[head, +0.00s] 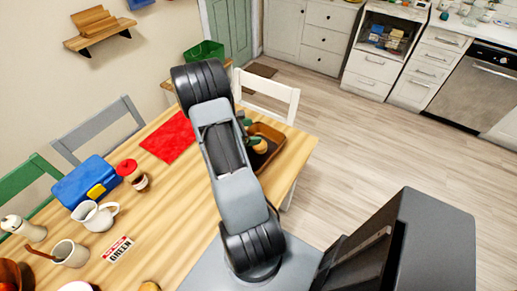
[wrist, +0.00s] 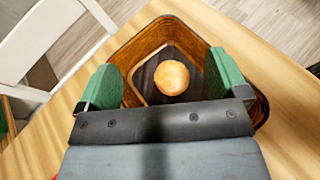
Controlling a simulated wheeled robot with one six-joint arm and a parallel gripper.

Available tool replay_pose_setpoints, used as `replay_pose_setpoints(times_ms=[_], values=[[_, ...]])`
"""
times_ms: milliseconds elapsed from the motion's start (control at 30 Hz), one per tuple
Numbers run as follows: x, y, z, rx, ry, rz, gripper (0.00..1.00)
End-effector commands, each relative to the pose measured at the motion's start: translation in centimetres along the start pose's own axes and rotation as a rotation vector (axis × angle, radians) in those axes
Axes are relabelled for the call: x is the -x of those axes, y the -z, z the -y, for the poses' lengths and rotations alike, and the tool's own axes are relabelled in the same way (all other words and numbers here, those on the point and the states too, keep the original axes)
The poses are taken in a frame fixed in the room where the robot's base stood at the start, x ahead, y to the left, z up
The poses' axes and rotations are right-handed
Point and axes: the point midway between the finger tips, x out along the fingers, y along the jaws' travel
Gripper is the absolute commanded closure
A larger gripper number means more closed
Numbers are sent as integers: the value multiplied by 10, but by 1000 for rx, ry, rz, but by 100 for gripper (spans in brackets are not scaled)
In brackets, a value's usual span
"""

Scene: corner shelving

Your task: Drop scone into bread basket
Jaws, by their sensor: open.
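The scone (wrist: 171,77), round and golden-brown, shows in the wrist view inside the brown bread basket (wrist: 140,42), over its dark bottom. The basket stands near the table's far right corner; in the head view, its orange-brown rim (head: 270,130) is partly hidden by my arm. The scone also shows there (head: 261,145) beside my gripper's fingers. My gripper (wrist: 168,82) is open above the basket, its green fingers spread to either side of the scone with a gap on each side. Whether the scone fully rests on the bottom is hard to tell.
A white chair (head: 268,97) stands just beyond the basket's end of the table. A red mat (head: 168,137), a blue box (head: 86,182), a red-topped jar (head: 132,174), a white pitcher (head: 95,215) and a mug (head: 70,253) occupy the left. The floor to the right is clear.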

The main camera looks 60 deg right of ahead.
Motion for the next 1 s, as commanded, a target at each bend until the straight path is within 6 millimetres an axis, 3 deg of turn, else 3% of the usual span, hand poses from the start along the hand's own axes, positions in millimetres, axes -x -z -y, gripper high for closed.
replay_pose_setpoints(times_ms=[200, 500, 700, 1000], values=[[48, 1, -1, 0, -7, 0, 8], [95, 1, 0, -1, -3, -1, 8], [109, 0, 0, 1, -1, 0, 8], [111, 0, 0, 1, 0, 0, 8]])
